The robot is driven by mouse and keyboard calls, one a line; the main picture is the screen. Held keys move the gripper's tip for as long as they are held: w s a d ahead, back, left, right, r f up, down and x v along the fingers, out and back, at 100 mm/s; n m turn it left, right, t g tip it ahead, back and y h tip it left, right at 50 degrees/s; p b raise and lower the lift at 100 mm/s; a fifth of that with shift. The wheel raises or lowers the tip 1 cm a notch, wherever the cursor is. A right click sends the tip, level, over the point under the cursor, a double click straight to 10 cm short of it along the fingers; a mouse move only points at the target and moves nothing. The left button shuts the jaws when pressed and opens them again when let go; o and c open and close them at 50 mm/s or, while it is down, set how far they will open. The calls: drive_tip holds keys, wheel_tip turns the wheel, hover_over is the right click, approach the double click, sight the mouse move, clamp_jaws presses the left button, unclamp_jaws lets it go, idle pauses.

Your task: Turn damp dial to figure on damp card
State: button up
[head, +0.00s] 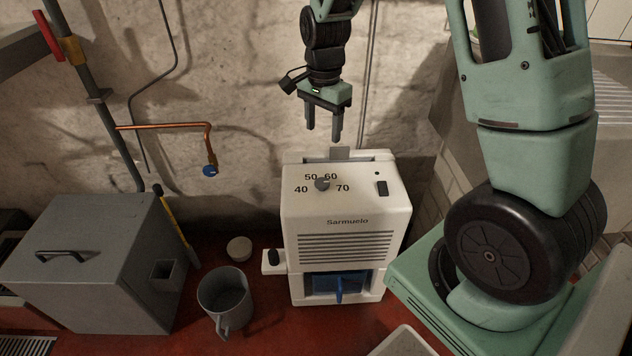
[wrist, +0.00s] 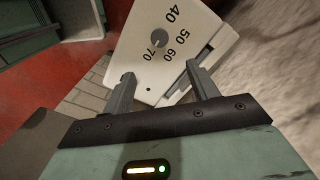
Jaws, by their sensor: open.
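The damp dial (head: 322,184) is a small grey round knob on top of a white dehumidifier (head: 347,225) marked "Sarmuelo". The figures 40, 50, 60 and 70 stand around it. The dial also shows in the wrist view (wrist: 159,38); which figure it points to is too small to tell. My gripper (head: 322,134) is open and empty, pointing down above the machine's back edge, apart from the dial. In the wrist view its two fingers (wrist: 160,73) stand apart, with the dial beyond them. I cannot make out a damp card in either view.
A dark switch (head: 382,188) is right of the dial. A blue tank (head: 338,286) shows low in the machine's front. A grey mug (head: 224,298), a pale round lid (head: 239,249) and a grey box (head: 95,265) stand left. A copper pipe (head: 165,126) runs along the wall.

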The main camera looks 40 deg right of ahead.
sight(322, 181)
wheel_tip(322, 181, down, 16)
drive_tip(key=b, duration=0.4)
drive_tip(key=shift+r, duration=0.15)
drive_tip(key=c, duration=1)
